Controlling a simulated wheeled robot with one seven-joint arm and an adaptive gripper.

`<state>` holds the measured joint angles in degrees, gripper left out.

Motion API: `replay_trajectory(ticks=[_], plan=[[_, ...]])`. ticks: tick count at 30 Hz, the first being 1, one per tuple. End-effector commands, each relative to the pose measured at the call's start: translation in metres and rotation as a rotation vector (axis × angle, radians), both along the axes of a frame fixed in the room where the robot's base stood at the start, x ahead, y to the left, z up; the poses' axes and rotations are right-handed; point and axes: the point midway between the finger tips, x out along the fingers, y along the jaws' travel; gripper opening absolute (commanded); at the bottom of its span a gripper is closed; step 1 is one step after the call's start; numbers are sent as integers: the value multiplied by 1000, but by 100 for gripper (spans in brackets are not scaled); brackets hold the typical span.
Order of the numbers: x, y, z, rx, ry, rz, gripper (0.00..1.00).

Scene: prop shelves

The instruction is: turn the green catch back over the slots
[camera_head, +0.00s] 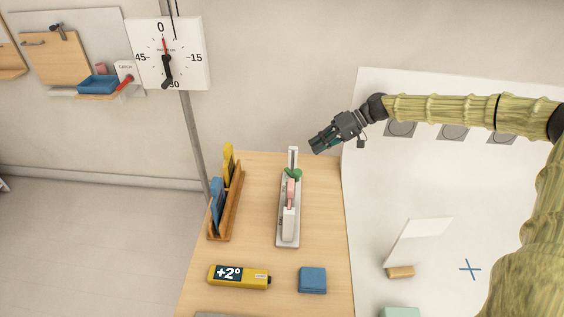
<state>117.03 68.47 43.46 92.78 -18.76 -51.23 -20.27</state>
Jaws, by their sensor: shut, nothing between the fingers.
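The green catch (293,174) sits near the far end of a narrow grey fixture (288,236) on the wooden table. A pink piece (291,192) and a white block (289,222) stand on the fixture nearer to me. The slots cannot be made out at this size. My gripper (315,146) is shut and empty. It is in the air beyond and slightly right of the catch, apart from it.
A wooden rack (226,208) with blue and yellow pieces stands left of the fixture. A yellow "+2°" device (239,276) and a blue block (312,280) lie at the front. A dial (168,54) on a pole stands behind. Bare tabletop (325,220) lies right of the fixture.

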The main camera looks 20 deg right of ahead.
Motion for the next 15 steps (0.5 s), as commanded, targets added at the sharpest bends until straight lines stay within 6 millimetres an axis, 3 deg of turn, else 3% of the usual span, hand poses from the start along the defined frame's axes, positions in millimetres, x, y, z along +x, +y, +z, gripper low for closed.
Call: replay_trajectory(ticks=[8, 15], plan=[[-21, 6, 15, 7, -29, 5, 0], [-8, 10, 4, 2, -9, 6, 0]])
